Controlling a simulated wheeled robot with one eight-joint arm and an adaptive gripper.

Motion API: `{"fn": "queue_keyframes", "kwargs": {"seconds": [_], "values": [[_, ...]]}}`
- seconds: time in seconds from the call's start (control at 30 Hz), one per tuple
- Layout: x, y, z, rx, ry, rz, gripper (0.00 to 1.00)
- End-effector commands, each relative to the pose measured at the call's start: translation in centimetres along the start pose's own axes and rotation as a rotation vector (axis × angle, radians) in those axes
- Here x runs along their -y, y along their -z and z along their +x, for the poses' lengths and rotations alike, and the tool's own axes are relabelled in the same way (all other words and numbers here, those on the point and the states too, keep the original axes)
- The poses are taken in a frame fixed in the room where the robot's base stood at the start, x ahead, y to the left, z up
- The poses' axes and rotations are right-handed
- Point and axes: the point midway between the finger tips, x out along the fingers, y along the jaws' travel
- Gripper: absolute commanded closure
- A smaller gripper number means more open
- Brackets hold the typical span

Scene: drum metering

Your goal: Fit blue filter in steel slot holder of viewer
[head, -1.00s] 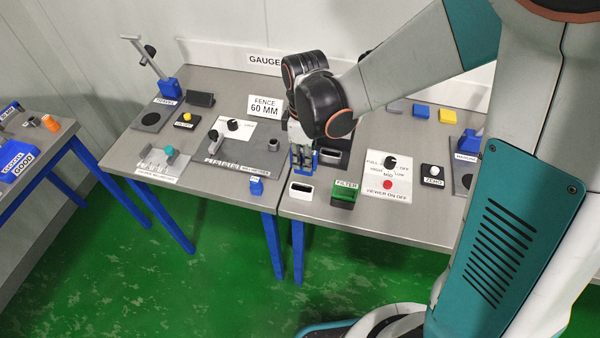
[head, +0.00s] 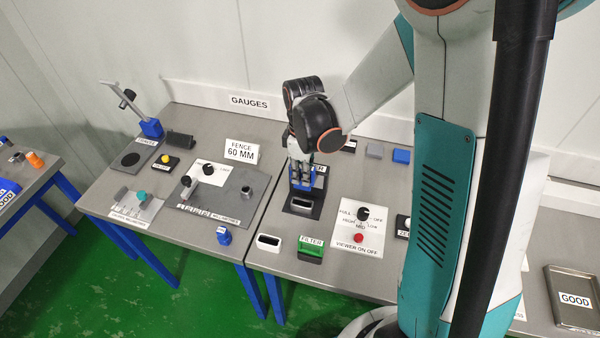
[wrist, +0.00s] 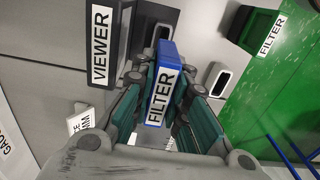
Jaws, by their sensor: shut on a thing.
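My gripper (head: 303,184) is shut on the blue filter (wrist: 163,82), which carries a FILTER label. The filter is upright between the fingers, and a strip of it shows in the head view (head: 308,182). The steel slot holder (head: 301,206) is on a dark plate in front of the viewer. It looks empty, and the filter hangs just above or behind it; I cannot tell the exact gap. In the wrist view the holder's rim (wrist: 160,31) shows beyond the filter's top end. The viewer (wrist: 122,40), a dark box with a VIEWER label, is mostly hidden by my gripper in the head view.
A white empty holder (head: 269,243) and a green filter (head: 310,250) stand near the front edge. The viewer's control panel (head: 358,228) with knob and red button is to the right. The FENCE 60 MM sign (head: 241,151) stands left.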

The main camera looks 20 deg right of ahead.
Motion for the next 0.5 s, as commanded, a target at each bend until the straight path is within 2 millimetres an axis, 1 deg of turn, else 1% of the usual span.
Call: {"fn": "queue_keyframes", "kwargs": {"seconds": [0.2,0.37,0.5], "values": [[0.0,0.0,0.2,0.000,0.000,0.000,1.00],[0.0,0.0,1.2,0.000,0.000,0.000,1.00],[0.0,0.0,2.4,0.000,0.000,0.000,1.00]]}}
